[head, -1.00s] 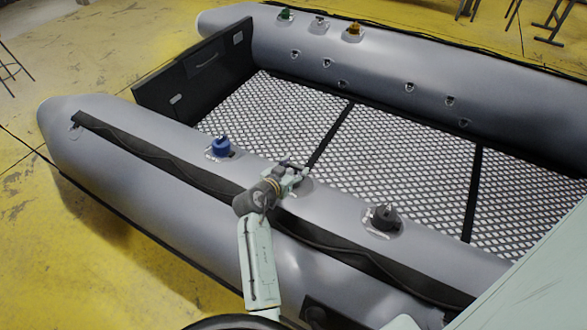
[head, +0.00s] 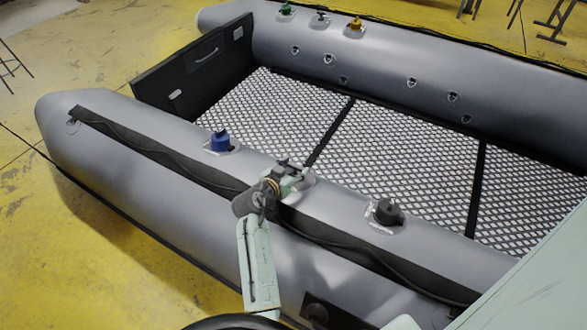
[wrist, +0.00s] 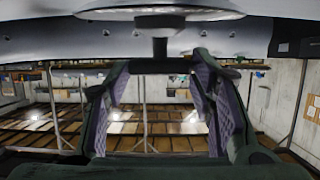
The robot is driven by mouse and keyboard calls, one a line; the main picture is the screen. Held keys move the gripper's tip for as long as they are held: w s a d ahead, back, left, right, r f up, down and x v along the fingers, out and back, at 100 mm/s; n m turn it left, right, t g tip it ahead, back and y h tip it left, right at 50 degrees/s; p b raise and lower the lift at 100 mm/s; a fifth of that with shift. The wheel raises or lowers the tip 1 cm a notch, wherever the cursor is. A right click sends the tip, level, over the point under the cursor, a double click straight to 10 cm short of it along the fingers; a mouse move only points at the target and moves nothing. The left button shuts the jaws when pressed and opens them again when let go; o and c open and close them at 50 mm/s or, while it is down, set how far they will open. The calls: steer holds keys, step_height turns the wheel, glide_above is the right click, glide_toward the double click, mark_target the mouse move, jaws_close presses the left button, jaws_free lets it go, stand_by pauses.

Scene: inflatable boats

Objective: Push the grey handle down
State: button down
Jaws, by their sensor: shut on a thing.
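My gripper (head: 290,176) is over the middle fitting of the boat's near tube. In the wrist view, two purple-padded fingers (wrist: 158,72) stand on either side of a dark grey handle (wrist: 160,66). Its stem (wrist: 160,48) joins a pale round base (wrist: 160,14) on the tube. My gripper is shut on this handle. In the head view, my gripper and wrist hide most of the handle. Only part of its pale base shows beside the fingers.
A blue handle (head: 219,141) stands left of my gripper and a black handle (head: 388,212) right of it on the near tube. The far tube carries green (head: 285,9), grey (head: 320,18) and orange (head: 355,24) handles. The patterned floor (head: 390,150) is clear.

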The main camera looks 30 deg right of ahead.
steer(key=c, duration=0.7)
jaws_free()
steer(key=shift+a+f, duration=0.1)
steer(key=shift+f, duration=0.25)
steer(key=shift+r, duration=0.1)
steer(key=shift+s, duration=0.1)
steer(key=v, duration=1.2)
